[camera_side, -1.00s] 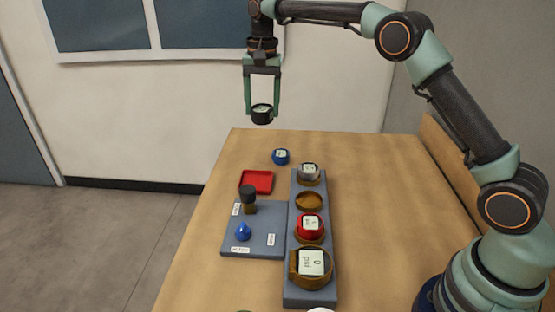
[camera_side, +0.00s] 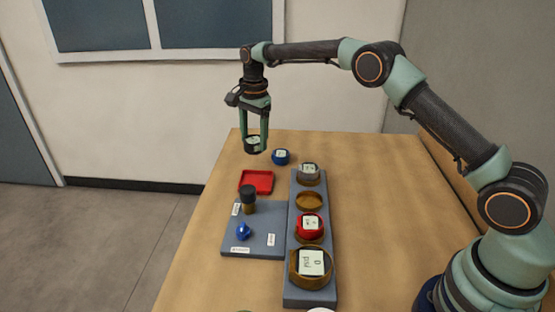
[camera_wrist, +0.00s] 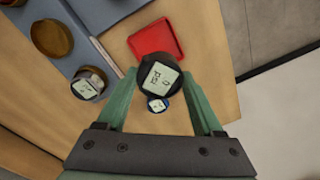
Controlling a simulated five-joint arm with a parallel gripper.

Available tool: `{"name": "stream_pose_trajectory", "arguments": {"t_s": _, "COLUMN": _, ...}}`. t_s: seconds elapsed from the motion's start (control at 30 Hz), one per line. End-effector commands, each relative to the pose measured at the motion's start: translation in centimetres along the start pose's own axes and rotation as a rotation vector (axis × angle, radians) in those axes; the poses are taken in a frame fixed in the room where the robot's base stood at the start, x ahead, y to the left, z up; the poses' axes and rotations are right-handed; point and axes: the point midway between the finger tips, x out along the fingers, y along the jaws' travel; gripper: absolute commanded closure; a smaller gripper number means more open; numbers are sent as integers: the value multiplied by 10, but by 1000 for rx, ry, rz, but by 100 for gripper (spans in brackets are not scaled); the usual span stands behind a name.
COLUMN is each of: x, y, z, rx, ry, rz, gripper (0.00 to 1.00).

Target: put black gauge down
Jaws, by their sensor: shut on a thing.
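My gripper (camera_side: 255,138) is shut on the black gauge (camera_side: 252,145), a short dark cylinder with a pale display. It is held over the far left part of the table, left of the blue gauge (camera_side: 281,157). In the wrist view the black gauge (camera_wrist: 159,78) sits between the green fingers, its display reading "psd" and "0". The blue gauge (camera_wrist: 157,104) shows just below it there. How high the black gauge is above the table is hard to tell.
A red tray (camera_side: 256,182) lies empty in front. A grey rack (camera_side: 293,293) holds a grey gauge (camera_side: 308,170), an empty brown ring (camera_side: 309,202), a red gauge (camera_side: 309,224) and a large gauge (camera_side: 311,263). A grey plate (camera_side: 264,218) bears a black-capped knob (camera_side: 248,194) and a blue knob (camera_side: 243,231).

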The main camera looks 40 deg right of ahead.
Motion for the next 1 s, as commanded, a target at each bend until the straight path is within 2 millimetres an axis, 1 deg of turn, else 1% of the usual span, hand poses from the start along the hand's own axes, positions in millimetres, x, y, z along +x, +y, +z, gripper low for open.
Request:
{"name": "stream_pose_trajectory", "arguments": {"t_s": 0.03, "x": 14, "y": 2, "z": 0, "rx": 0, "ry": -1, "rz": 5, "gripper": 100}}
{"name": "stream_pose_trajectory", "arguments": {"t_s": 0.1, "x": 30, "y": 3, "z": 0, "rx": 0, "ry": -1, "rz": 4, "gripper": 100}}
{"name": "stream_pose_trajectory", "arguments": {"t_s": 0.2, "x": 50, "y": 3, "z": 0, "rx": -1, "ry": -1, "rz": 3, "gripper": 100}}
{"name": "stream_pose_trajectory", "arguments": {"t_s": 0.3, "x": 62, "y": 4, "z": 1, "rx": -1, "ry": 0, "rz": 1, "gripper": 100}}
{"name": "stream_pose_trajectory", "arguments": {"t_s": 0.53, "x": 77, "y": 5, "z": 1, "rx": -1, "ry": 0, "rz": 1, "gripper": 100}}
{"name": "stream_pose_trajectory", "arguments": {"t_s": 0.7, "x": 102, "y": 6, "z": 1, "rx": -1, "ry": 0, "rz": 2, "gripper": 100}}
{"name": "stream_pose_trajectory", "arguments": {"t_s": 0.8, "x": 111, "y": 7, "z": 1, "rx": -1, "ry": 0, "rz": 1, "gripper": 100}}
{"name": "stream_pose_trajectory", "arguments": {"t_s": 1.0, "x": 111, "y": 6, "z": 1, "rx": -1, "ry": 0, "rz": -2, "gripper": 100}}
